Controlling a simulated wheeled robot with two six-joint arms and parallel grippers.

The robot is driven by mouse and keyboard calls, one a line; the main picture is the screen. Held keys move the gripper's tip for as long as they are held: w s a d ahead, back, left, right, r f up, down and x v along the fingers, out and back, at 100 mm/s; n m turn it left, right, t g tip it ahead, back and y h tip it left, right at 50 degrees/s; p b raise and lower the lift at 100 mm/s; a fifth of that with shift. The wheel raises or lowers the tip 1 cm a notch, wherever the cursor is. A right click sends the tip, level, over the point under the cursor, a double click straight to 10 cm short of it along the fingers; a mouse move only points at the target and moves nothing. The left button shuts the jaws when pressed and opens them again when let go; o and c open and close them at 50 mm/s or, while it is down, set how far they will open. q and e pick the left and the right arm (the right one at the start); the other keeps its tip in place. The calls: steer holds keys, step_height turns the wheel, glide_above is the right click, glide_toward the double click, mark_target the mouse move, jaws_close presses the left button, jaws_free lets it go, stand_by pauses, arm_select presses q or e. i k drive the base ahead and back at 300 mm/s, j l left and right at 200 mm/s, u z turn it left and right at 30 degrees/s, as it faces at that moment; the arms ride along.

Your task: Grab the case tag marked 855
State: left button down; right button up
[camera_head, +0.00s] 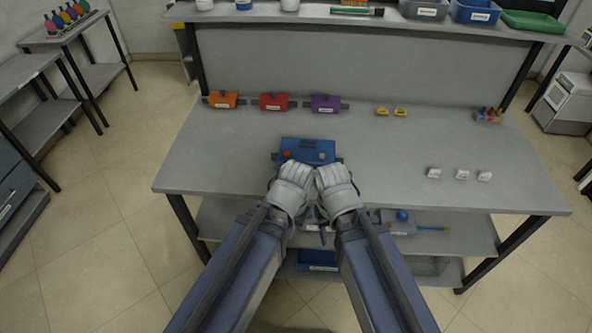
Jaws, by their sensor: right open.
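Several small pieces lie on the grey workbench (400,150), and the mark 855 is too small to read on any of them. Small white blocks with faint markings sit at the right front: a left one (433,172), a middle one (462,174) and a right one (484,176). I cannot tell which thing is the case tag. My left gripper (295,172) and my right gripper (331,175) are side by side at the bench's front edge, just in front of a blue case (307,151). The right one is open; the left one's fingers are not clear.
Orange (223,100), red (273,102) and purple (325,104) cases stand along the back. Two yellow pieces (391,111) and a small holder with coloured pegs (488,115) are farther right. A raised shelf (350,62) runs behind. The bench between the blue case and white blocks is clear.

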mark_target(483, 175)
steer(key=k+j, duration=0.1)
steer(key=z, duration=1.3)
steer(key=i+z, duration=0.5)
steer(key=i+j+z, duration=0.2)
steer(key=i+z, duration=0.25)
steer(key=i, duration=0.1)
